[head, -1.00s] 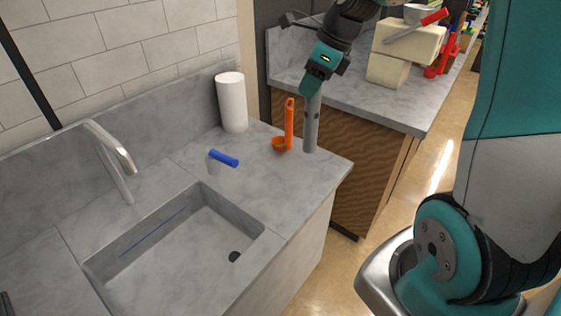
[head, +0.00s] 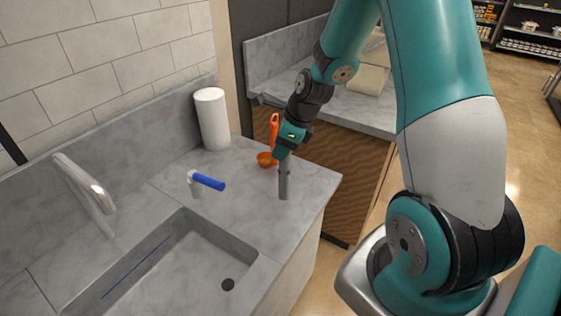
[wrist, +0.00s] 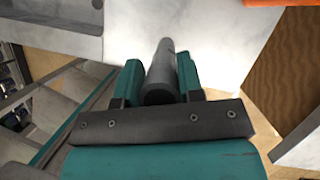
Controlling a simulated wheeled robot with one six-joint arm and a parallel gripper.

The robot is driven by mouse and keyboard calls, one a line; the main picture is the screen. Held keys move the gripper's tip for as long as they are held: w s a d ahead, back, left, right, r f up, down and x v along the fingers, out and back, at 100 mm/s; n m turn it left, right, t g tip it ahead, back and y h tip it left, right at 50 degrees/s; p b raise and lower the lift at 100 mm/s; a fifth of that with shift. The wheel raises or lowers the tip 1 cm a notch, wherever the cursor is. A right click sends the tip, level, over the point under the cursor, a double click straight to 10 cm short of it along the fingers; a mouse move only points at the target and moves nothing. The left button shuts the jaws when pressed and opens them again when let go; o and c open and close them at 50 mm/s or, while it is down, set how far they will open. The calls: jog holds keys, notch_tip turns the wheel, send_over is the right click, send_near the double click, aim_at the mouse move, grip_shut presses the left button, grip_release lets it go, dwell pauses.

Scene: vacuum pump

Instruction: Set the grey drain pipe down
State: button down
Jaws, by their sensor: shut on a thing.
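The grey drain pipe (head: 283,184) is upright over the right part of the sink counter, its lower end at or very near the surface; I cannot tell if it touches. My gripper (head: 284,157) is shut on the pipe's upper part. In the wrist view the pipe (wrist: 161,68) sits between the two teal fingers of my gripper (wrist: 161,82), pointing away over the pale counter (wrist: 206,30).
An orange ladle-like thing (head: 265,160) stands just behind the pipe. A blue-handled piece (head: 208,181) stands left, by the sink (head: 180,262). A white paper roll (head: 212,120) stands at the back. Counter is clear between pipe and sink; its right edge is close.

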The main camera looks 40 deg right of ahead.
aim_at(281, 163)
jog(key=shift+f, duration=2.6)
jog(key=c, duration=0.8)
grip_release()
jog(key=shift+o, duration=0.2)
